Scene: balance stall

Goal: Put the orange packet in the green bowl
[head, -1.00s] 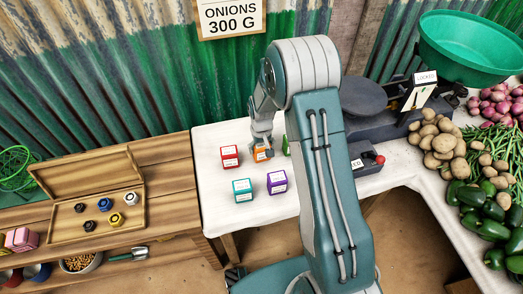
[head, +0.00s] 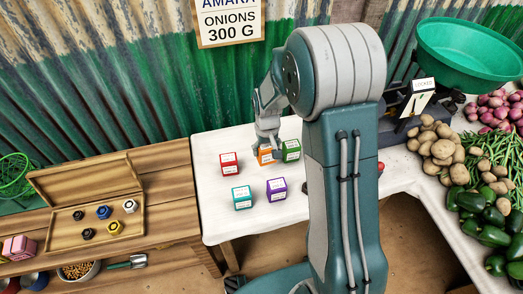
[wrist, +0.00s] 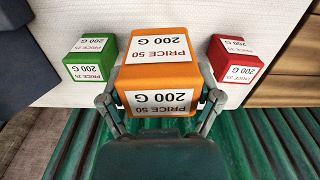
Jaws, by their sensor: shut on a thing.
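The orange packet (head: 265,156) is a small box with white labels reading "PRICE 50" and "200 G". My gripper (head: 268,146) is shut on it, with one finger on each side, as the wrist view shows around the packet (wrist: 158,72). In the head view it is at the white table between the red and green packets; whether it touches the cloth I cannot tell. The green bowl (head: 470,52) is large and sits on top of the scale at the upper right of the head view. Its inside looks empty.
A red packet (head: 229,163), a green packet (head: 290,151), a teal packet (head: 242,198) and a purple packet (head: 276,189) stand close by on the white table (head: 214,210). Potatoes (head: 435,140), onions (head: 500,108) and peppers (head: 480,210) crowd the right side.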

